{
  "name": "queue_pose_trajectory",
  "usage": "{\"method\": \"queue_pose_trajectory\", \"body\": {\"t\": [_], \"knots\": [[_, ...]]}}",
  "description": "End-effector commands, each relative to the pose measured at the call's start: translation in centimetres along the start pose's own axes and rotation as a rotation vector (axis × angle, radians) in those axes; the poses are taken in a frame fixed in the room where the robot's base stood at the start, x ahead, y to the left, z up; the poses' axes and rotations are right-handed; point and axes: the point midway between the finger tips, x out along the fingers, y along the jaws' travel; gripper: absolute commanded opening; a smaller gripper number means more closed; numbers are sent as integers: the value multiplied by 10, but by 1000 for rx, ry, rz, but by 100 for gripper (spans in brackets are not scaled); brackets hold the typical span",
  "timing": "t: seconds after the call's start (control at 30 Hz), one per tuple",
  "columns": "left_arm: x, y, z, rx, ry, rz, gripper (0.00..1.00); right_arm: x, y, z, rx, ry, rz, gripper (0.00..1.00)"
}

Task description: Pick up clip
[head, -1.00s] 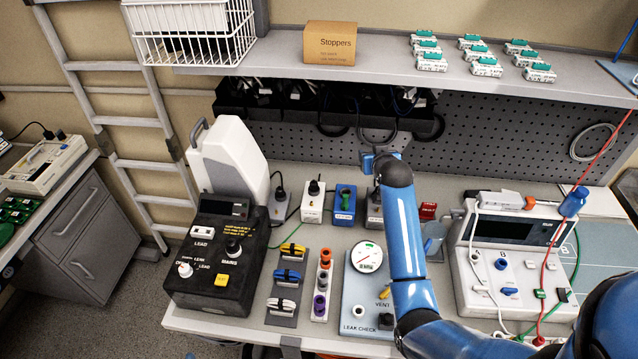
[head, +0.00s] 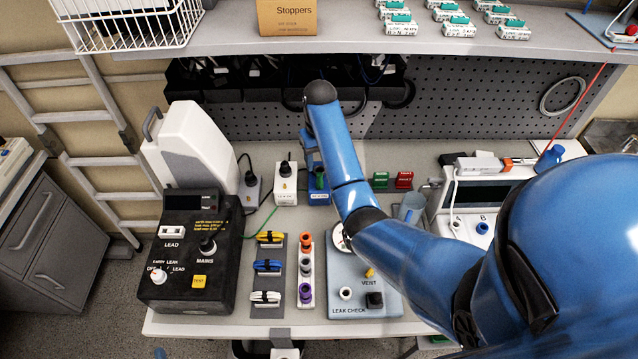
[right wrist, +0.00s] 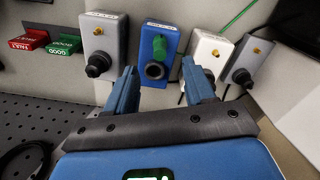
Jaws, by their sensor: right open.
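A small green clip (head: 320,178) sits on the blue box (head: 318,198) at the back of the bench. In the right wrist view the green clip (right wrist: 160,47) stands on the face of the blue box (right wrist: 152,76), above a dark round socket. My right gripper (right wrist: 162,80) is open and empty, its two fingers pointing at the blue box on either side of the clip. In the head view my right gripper (head: 309,148) is over the back of the blue box, partly hidden by its own arm. My left gripper is not in view.
White (head: 286,185) and grey (head: 250,188) boxes with black plugs stand left of the blue box. Red (head: 403,180) and green (head: 380,180) tags lie to its right. The leak-check panel (head: 350,285) and black tester (head: 190,255) are in front. The shelf (head: 360,45) overhangs the back.

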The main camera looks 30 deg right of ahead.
Motion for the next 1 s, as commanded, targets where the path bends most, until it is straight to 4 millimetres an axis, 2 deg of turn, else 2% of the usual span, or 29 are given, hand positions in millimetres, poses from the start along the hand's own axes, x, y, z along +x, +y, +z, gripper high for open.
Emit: {"method": "queue_pose_trajectory", "body": {"t": [0.03, 0.1, 0.17, 0.3, 0.47, 0.67, 0.8, 1.0], "knots": [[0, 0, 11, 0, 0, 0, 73, 12, 0, 0, 0, 0, 0, 54], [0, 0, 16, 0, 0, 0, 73, 18, 0, 0, 0, 0, 0, 54], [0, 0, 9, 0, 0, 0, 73, 23, 0, 0, 0, -3, 0, 54], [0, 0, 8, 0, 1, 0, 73, 36, 0, 0, 0, 0, 0, 54], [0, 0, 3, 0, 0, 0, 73, 43, 0, 1, 0, 0, 0, 54], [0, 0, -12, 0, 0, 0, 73, 67, 0, 3, 0, -3, 0, 54], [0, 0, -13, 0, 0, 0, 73, 84, 0, 2, 0, 0, 0, 54], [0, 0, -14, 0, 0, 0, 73, 91, 0, 2, 0, 2, 0, 54]]}}
